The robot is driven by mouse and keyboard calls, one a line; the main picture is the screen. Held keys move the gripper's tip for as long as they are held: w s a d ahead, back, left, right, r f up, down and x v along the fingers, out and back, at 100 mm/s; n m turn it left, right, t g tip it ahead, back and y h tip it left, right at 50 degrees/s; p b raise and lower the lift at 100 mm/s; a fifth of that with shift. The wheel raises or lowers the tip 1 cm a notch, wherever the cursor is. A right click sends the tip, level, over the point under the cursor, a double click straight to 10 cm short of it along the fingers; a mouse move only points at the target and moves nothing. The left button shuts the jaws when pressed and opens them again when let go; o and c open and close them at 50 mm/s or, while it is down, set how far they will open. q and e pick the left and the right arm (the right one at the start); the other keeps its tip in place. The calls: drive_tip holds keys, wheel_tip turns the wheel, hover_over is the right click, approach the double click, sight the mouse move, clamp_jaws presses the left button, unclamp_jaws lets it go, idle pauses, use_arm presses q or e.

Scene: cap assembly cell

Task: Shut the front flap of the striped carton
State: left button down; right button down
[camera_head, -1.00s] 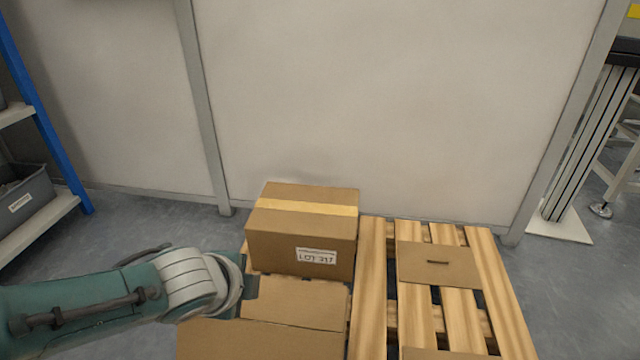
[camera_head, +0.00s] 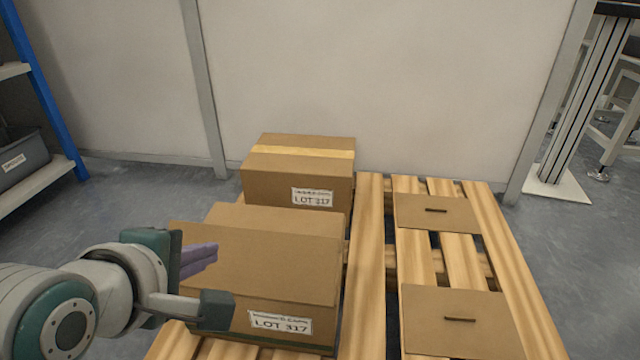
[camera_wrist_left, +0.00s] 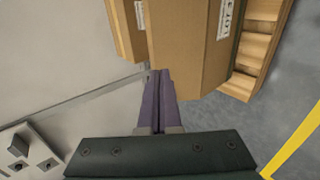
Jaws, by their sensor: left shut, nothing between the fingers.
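The front carton (camera_head: 275,265) is plain brown with a LOT 317 label. Its broad front flap (camera_head: 270,262) rises tilted from the front edge, and a narrower panel (camera_head: 280,218) shows behind it. I see no stripe on this carton. The carton behind it (camera_head: 300,185) has a pale yellow band across its closed top. My left gripper (camera_head: 212,253) is shut and empty, its purple fingers overlapping the flap's left part; I cannot tell if they touch. In the left wrist view the shut fingertips (camera_wrist_left: 158,75) are beside the carton (camera_wrist_left: 190,45). My right gripper is out of view.
Both cartons are on a wooden pallet (camera_head: 368,270). Two flat brown boards with dark slots lie on its right half, one at the back (camera_head: 436,221) and one in front (camera_head: 460,335). A pale wall (camera_head: 380,80) stands behind, and a blue-post shelf is at left.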

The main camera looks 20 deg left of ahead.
use_arm(q)
drive_tip(key=b, duration=0.9)
approach(249, 236)
drive_tip(key=x, duration=0.5)
drive_tip(key=shift+a+f, duration=0.1)
drive_tip(key=shift+f, duration=0.2)
drive_tip(key=shift+w+a+f+b, duration=0.15)
drive_tip(key=shift+w+f+b, duration=0.1)
drive_tip(key=shift+w+b, duration=0.3)
drive_tip(key=shift+w, duration=0.1)
